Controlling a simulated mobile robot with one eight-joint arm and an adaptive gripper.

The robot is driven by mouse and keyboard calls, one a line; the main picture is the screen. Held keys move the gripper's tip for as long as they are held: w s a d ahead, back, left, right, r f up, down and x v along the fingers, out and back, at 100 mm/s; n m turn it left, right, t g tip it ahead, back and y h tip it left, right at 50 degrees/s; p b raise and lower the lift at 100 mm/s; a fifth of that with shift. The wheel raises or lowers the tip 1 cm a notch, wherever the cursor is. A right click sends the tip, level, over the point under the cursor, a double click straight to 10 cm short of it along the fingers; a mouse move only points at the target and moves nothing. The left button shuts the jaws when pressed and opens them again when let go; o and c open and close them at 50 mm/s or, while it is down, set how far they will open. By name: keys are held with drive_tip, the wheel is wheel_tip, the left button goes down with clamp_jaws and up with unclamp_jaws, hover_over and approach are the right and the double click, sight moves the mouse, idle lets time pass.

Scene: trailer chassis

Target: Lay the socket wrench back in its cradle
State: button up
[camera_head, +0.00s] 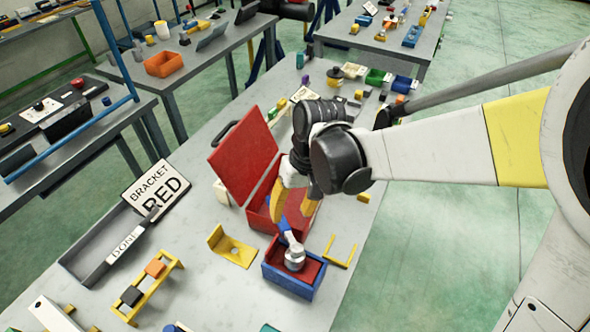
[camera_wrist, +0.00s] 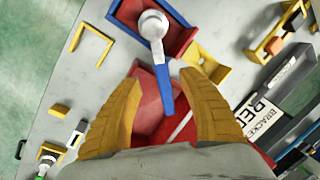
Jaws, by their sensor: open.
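The socket wrench (camera_head: 294,259) has a round silver head and a blue handle. Its head is over a blue tray with a red inside (camera_head: 287,283), and its handle points towards the open red toolbox (camera_head: 304,226). I cannot tell if that tray is the cradle. My gripper (camera_head: 291,219) is above the handle, with yellow fingers apart. In the wrist view, the wrench (camera_wrist: 162,75) runs into the gap between the fingers of my gripper (camera_wrist: 157,82). Nothing is gripped. The fingers and wrist partly hide the toolbox.
A yellow bracket (camera_head: 232,246) lies left of the tray, and a thin yellow angle piece (camera_head: 341,252) lies right. A yellow rack (camera_head: 150,288) with small blocks, a grey DONE bin (camera_head: 103,246) and a BRACKET RED sign (camera_head: 157,192) stand further left.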

sight(285, 225)
drive_tip(key=x, duration=0.2)
drive_tip(key=b+x, duration=0.1)
drive_tip(key=x, duration=0.1)
drive_tip(key=b+x, duration=0.1)
drive_tip(key=x, duration=0.1)
drive_tip(key=shift+w+a+f, duration=0.2)
drive_tip(key=shift+a, duration=0.1)
drive_tip(key=shift+r, duration=0.1)
clamp_jaws()
